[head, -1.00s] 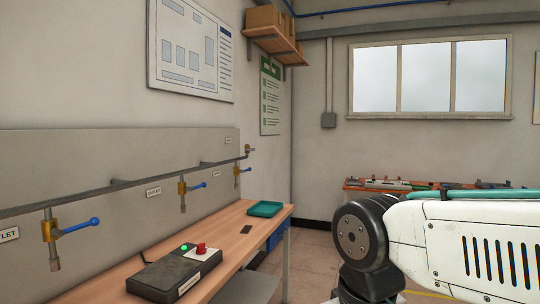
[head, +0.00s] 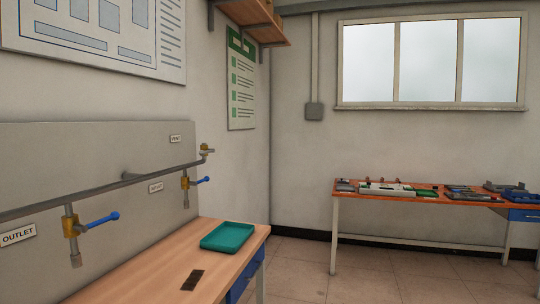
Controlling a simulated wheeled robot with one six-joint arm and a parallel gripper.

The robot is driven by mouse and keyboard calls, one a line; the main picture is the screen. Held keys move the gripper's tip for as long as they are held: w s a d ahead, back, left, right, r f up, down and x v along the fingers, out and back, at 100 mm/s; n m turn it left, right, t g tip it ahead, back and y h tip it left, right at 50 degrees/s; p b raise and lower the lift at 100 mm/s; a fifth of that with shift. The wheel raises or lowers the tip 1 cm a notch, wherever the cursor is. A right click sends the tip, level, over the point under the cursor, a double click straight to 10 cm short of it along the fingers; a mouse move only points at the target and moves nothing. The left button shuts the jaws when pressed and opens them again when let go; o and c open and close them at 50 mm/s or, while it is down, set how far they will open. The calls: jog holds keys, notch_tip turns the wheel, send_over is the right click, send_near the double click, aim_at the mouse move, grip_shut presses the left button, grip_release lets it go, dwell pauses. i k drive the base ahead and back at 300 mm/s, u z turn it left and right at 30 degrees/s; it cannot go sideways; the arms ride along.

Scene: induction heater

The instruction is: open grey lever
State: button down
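A grey pipe (head: 110,188) runs along a grey panel above a wooden bench. A small brass fitting (head: 206,151) sits at its far end, below a small label; it is too small to tell whether it bears a grey lever. Two brass outlet valves hang from the pipe, one nearer (head: 71,227) and one farther (head: 185,181). Both have blue levers, the nearer (head: 102,219) and the farther (head: 203,180), pointing right. No clearly grey lever shows. My gripper is not in view.
The wooden bench (head: 215,262) holds a teal tray (head: 234,237) and a dark flat patch (head: 192,280). A second table (head: 420,197) with assorted parts stands under the window. The tiled floor (head: 305,275) between them is clear. A shelf (head: 245,12) hangs above.

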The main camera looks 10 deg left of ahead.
aim_at(201, 153)
jog(key=z, duration=0.15)
jog(key=i, duration=1.55)
jog(key=u, duration=0.85)
jog(key=i, duration=0.9)
jog(key=u, duration=1.15)
jog(key=i, duration=0.4)
jog(key=u, duration=0.4)
